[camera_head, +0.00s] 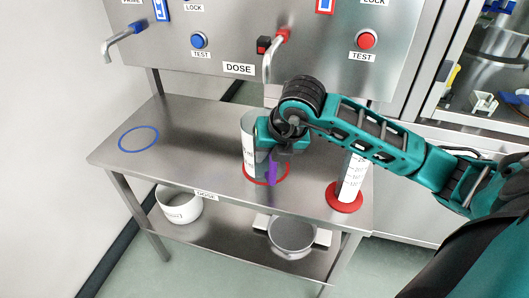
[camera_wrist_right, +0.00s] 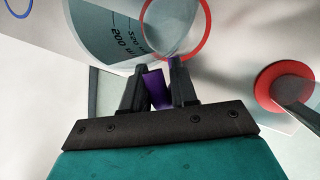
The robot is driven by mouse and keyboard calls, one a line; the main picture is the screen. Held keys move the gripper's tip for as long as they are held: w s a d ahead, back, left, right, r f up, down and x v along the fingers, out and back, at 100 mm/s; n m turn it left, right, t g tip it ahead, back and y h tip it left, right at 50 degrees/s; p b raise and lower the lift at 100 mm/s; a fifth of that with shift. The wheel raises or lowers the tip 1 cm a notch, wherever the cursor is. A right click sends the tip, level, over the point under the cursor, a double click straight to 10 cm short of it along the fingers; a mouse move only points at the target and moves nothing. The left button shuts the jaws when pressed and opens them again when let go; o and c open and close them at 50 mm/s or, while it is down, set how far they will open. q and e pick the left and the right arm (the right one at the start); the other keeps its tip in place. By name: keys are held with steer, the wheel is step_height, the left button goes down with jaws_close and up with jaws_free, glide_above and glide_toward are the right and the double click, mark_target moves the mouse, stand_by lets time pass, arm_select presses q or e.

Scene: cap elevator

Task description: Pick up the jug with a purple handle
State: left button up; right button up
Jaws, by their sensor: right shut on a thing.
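The clear jug (camera_head: 248,130) stands upright at the red ring (camera_head: 284,176) on the steel table, below the red-handled spout. Its purple handle (camera_head: 272,172) faces the front, and my right gripper (camera_head: 270,152) partly covers the jug. In the right wrist view the jug (camera_wrist_right: 110,35) shows its printed scale, and its purple handle (camera_wrist_right: 155,89) sits between the two black fingers of my right gripper (camera_wrist_right: 156,85), which is shut on it. I cannot tell whether the jug's base is lifted. My left gripper is not in view.
A graduated cylinder (camera_head: 353,178) on a red base (camera_head: 344,197) stands close on the right, under my forearm. A blue ring (camera_head: 139,139) marks the bare left tabletop. The spout (camera_head: 268,66) hangs above.

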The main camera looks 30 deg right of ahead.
jaws_close()
steer(key=shift+r, duration=0.65)
step_height(320, 180, up, 2)
steer(key=shift+r+p, duration=0.15)
steer(key=shift+p, duration=0.15)
arm_select(q)
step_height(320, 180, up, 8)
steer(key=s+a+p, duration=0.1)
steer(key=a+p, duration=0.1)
steer(key=p, duration=0.8)
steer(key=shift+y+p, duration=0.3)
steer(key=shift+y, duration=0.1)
arm_select(e)
steer(key=s, duration=1.8)
steer(key=shift+d, duration=0.15)
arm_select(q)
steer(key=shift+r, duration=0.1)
